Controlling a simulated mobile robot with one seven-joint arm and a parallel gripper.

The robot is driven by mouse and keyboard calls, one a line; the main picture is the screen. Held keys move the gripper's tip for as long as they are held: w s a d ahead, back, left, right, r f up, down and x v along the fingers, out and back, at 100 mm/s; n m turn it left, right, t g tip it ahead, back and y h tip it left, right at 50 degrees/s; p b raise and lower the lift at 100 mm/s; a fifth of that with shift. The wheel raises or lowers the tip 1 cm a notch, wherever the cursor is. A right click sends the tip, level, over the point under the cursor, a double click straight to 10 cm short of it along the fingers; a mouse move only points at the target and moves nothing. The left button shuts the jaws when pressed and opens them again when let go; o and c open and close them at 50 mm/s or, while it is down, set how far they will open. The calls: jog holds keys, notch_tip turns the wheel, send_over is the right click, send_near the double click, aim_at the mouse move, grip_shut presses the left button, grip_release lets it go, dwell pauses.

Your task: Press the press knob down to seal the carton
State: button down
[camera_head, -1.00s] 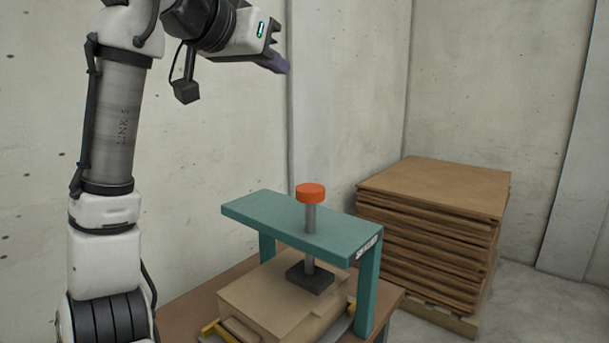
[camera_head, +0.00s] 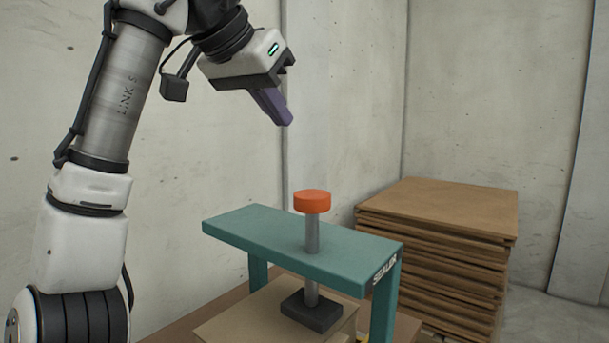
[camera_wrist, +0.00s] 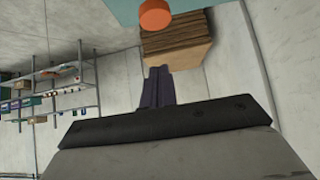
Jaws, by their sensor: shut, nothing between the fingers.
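The orange press knob (camera_head: 312,201) tops a grey rod that passes through the teal sealer frame (camera_head: 260,232). A dark press plate (camera_head: 311,311) at the rod's foot is over the cardboard carton (camera_head: 240,322), at the bottom of the head view. Whether the plate touches the carton is hard to tell. My gripper (camera_head: 285,118) is shut and empty, its purple fingers pointing down and right, above and a little left of the knob, apart from it. In the wrist view the knob (camera_wrist: 155,15) is at the top edge, beyond the fingertips (camera_wrist: 158,72).
A tall stack of flat cardboard sheets (camera_head: 435,250) stands right of the sealer. A concrete wall (camera_head: 350,100) is behind. The wrist view also shows shelving (camera_wrist: 50,95) at the left. The space between my gripper and the knob is clear.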

send_over(317, 191)
jog(key=s+a, duration=0.2)
jog(key=s, duration=0.1)
notch_tip(317, 191, down, 7)
jog(key=shift+w, duration=0.1)
notch_tip(317, 191, down, 3)
jog(key=shift+d+r+b, duration=0.1)
jog(key=shift+r+b, duration=0.05)
jog(key=shift+b, duration=0.2)
jog(key=shift+f, duration=0.7)
jog(key=shift+w+f, duration=0.1)
jog(key=shift+w, duration=0.05)
